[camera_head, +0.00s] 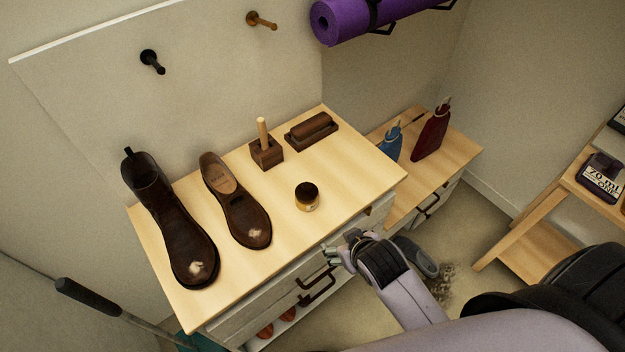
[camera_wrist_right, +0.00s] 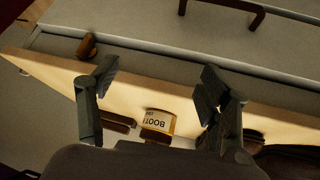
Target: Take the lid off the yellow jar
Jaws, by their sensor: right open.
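The small yellow jar (camera_head: 306,206) stands upright on the light wooden top of the cabinet (camera_head: 285,235), near its front right. Its dark lid (camera_head: 307,190) sits on it. In the right wrist view the jar's label (camera_wrist_right: 161,121) with the letters BOOT shows between the fingers, upside down, and the dark lid (camera_wrist_right: 155,136) is beside it. My right gripper (camera_head: 335,256) is at the cabinet's front edge, in front of the jar and apart from it. In the wrist view this gripper (camera_wrist_right: 160,72) is open and empty. My left gripper is not in view.
A tall brown boot (camera_head: 165,225) and a low brown shoe (camera_head: 235,200) stand left of the jar. A wooden block with a peg (camera_head: 266,152) and a dark brush (camera_head: 311,130) are behind it. Blue (camera_head: 392,143) and red (camera_head: 431,132) bottles stand on a lower shelf at right.

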